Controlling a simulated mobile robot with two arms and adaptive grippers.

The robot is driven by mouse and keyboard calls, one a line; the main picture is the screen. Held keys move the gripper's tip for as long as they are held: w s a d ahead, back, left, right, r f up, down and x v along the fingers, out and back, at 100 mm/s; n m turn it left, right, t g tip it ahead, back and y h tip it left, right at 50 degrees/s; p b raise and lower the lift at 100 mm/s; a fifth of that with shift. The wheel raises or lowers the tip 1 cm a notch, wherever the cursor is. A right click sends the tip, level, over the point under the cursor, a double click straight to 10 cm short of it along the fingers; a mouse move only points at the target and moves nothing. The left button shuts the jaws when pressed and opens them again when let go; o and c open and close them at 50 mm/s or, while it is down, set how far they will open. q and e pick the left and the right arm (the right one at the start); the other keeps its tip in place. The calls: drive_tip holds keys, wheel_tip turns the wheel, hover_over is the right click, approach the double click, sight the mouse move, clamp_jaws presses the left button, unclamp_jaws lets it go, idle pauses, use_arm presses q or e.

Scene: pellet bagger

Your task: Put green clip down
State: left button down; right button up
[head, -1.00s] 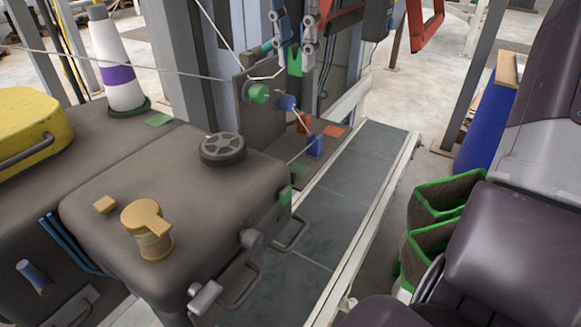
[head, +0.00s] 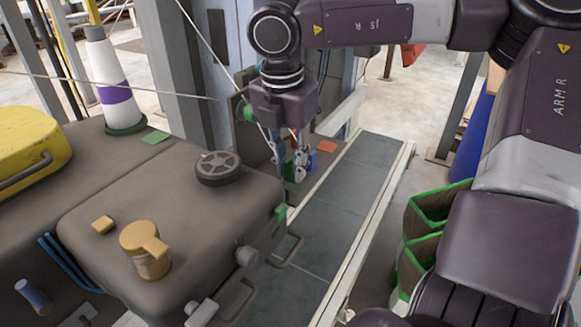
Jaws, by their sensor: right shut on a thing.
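My right gripper (head: 289,168) points down over the small ledge beside the conveyor, its fingertips close together and low over the ledge. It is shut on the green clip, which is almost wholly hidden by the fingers. A bit of green (head: 290,187) shows just below the fingertips; I cannot tell whether it is the clip or the green pad on the ledge. The blue clip (head: 312,161) stands just right of the fingers, very near them. A red-orange pad (head: 327,146) lies bare farther right on the ledge. My left gripper is not in view.
A grey machine housing with a black handwheel (head: 218,168) and a brass cap (head: 145,250) stands left of the ledge. The conveyor (head: 345,190) is empty. Green-edged bags (head: 425,230) stand at right, near my arm. A thin cable crosses behind the gripper.

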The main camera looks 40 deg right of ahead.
drive_tip(key=shift+f, duration=0.75)
drive_tip(key=shift+f, duration=0.15)
drive_tip(key=o, duration=0.9)
drive_tip(key=shift+o, duration=0.2)
